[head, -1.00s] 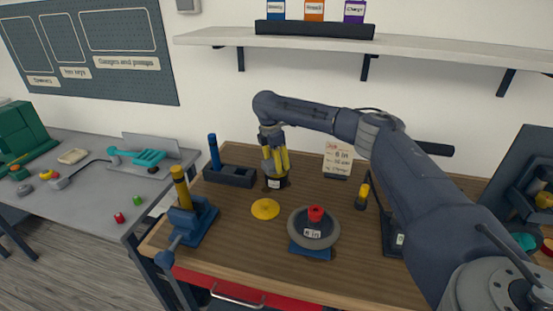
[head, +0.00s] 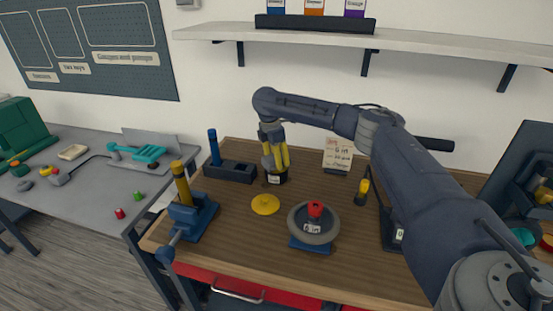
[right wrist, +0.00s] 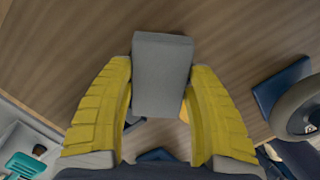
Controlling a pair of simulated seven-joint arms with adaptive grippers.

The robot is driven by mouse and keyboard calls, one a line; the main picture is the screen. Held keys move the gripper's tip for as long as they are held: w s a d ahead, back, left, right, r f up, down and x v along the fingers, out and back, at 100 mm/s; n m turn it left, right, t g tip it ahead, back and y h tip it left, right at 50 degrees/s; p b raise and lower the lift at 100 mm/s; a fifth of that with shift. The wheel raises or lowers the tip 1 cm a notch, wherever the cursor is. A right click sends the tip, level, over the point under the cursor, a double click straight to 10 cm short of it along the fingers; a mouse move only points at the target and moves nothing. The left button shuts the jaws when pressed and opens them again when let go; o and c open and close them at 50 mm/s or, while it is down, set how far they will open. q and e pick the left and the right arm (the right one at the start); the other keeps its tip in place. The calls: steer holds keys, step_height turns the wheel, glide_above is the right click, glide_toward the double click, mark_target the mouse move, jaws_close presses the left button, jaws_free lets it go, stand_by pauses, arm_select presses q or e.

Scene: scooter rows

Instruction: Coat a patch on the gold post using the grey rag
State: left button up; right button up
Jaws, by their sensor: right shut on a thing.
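The gold post (head: 181,182) stands upright in a blue vise (head: 193,218) at the bench's front left. My right gripper (head: 275,168) points down at the back of the bench, apart from the post, to its right. In the right wrist view, my right gripper (right wrist: 160,95) is shut on the grey rag (right wrist: 162,75), a block-like grey piece between the yellow fingers. My left gripper is not in view.
A flat yellow disc (head: 265,204) lies between vise and grey wheel (head: 314,224). A dark holder with a blue rod (head: 213,148) stands behind the vise. A yellow-and-black tool (head: 362,192) and a written card (head: 338,154) are to the right. Bare wood lies around the disc.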

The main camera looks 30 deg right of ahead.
steer(key=shift+f, duration=0.5)
stand_by(0.9)
steer(key=shift+r, duration=3.5)
